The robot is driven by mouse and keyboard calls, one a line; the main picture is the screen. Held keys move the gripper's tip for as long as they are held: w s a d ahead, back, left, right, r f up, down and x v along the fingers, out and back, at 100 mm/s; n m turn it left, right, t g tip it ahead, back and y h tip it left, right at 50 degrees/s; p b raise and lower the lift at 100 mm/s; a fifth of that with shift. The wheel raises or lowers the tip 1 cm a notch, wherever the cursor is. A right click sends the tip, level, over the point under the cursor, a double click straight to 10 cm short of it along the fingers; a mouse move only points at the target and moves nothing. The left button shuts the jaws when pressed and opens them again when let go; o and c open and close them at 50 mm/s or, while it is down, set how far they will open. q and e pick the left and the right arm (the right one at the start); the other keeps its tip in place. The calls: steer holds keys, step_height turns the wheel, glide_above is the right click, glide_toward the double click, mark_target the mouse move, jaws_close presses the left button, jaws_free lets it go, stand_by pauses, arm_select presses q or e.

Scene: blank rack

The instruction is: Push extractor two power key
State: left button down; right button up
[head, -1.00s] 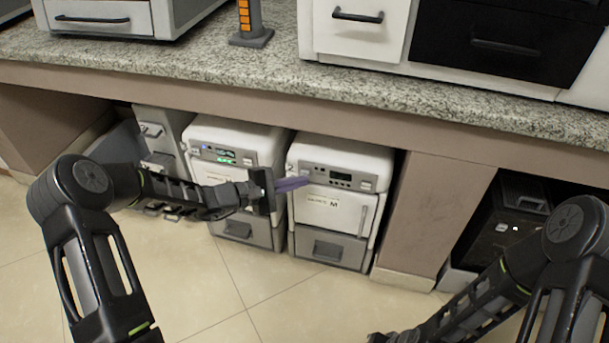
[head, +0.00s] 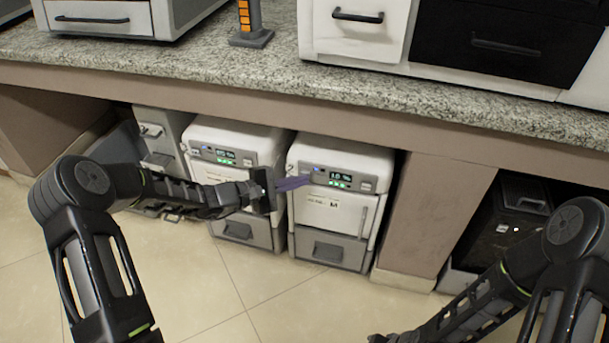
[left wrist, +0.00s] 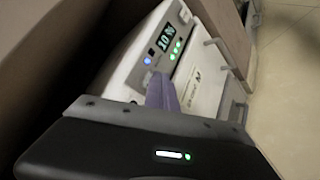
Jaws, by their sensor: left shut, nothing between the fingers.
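The right-hand white extractor (head: 338,200), which bears a 2 in the earlier head frame, stands under the counter. Its control panel (head: 350,176) has a lit display, green lights and a blue light at its left end; the panel also shows in the left wrist view (left wrist: 173,38). My left gripper (head: 306,181) is shut and empty, with its purple fingers pointing at the left part of this panel. In the left wrist view the fingertips (left wrist: 159,76) are just below the blue light (left wrist: 147,61). I cannot tell whether they touch the panel.
A second white extractor (head: 235,137) with a lit panel stands close on the left. The granite counter (head: 260,71) overhangs both. A brown support panel (head: 436,215) stands to the right. The tiled floor (head: 255,295) in front is clear.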

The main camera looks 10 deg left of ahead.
arm_select(q)
steer(key=shift+s, duration=0.7)
steer(key=s, duration=0.6)
steer(key=shift+a+p, duration=0.2)
steer(key=shift+p, duration=0.25)
arm_select(e)
steer(key=shift+r, duration=0.5)
steer(key=shift+c, duration=0.3)
stand_by(1.2)
